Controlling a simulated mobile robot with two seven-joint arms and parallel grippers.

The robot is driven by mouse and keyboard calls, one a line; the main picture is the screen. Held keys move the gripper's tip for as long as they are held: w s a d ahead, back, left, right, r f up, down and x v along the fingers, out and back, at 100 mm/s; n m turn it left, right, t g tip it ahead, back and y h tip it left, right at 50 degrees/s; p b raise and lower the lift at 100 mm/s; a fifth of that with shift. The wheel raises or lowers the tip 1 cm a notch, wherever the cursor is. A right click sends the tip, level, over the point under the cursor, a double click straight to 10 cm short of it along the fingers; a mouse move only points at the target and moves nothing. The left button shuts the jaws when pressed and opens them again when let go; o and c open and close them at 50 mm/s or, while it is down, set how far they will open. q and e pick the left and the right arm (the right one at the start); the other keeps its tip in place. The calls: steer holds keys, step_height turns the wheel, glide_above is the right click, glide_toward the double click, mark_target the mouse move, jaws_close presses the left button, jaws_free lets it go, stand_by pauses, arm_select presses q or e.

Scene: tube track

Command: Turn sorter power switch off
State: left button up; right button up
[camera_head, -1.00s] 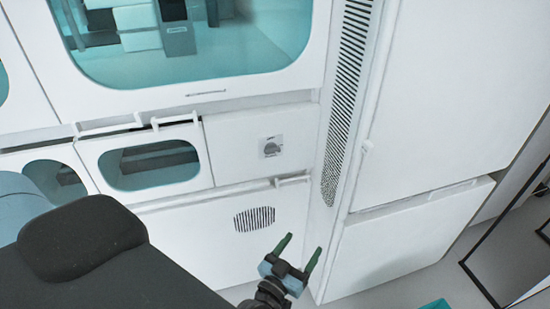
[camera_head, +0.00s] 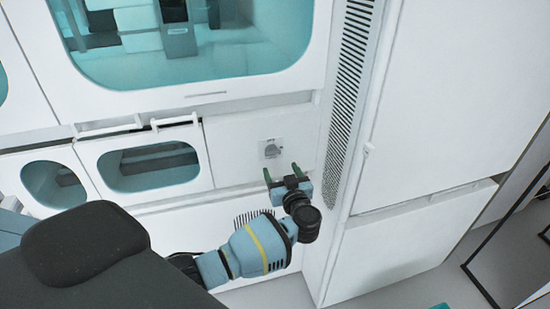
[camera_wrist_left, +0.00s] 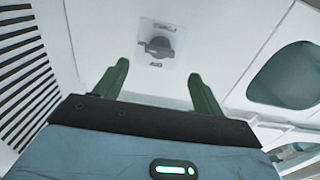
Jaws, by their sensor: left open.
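The power switch (camera_head: 271,148) is a small grey rotary knob on a light square plate, set in the white panel of the sorter (camera_head: 230,135). In the left wrist view the knob (camera_wrist_left: 159,46) is seen ahead of the fingers, its handle lying roughly crosswise. My left gripper (camera_head: 281,173) is just below the switch in the head view, with green fingers pointing up toward it. In the left wrist view the gripper (camera_wrist_left: 160,85) is open and empty, with the knob beyond and between the fingertips, apart from them. My right gripper is not in view.
A slotted vent strip (camera_head: 345,95) runs down right of the switch panel. Small windowed doors (camera_head: 150,167) with handles lie to the left, and a large teal window (camera_head: 190,45) above. A tall white cabinet (camera_head: 455,100) stands at the right.

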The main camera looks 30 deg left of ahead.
mark_target(273, 155)
arm_select(q)
steer(key=b+x, duration=0.1)
steer(key=x, duration=0.6)
steer(key=shift+w+a, duration=0.1)
steer(key=shift+w, duration=0.05)
steer(key=shift+c, duration=0.2)
steer(key=c, duration=0.9)
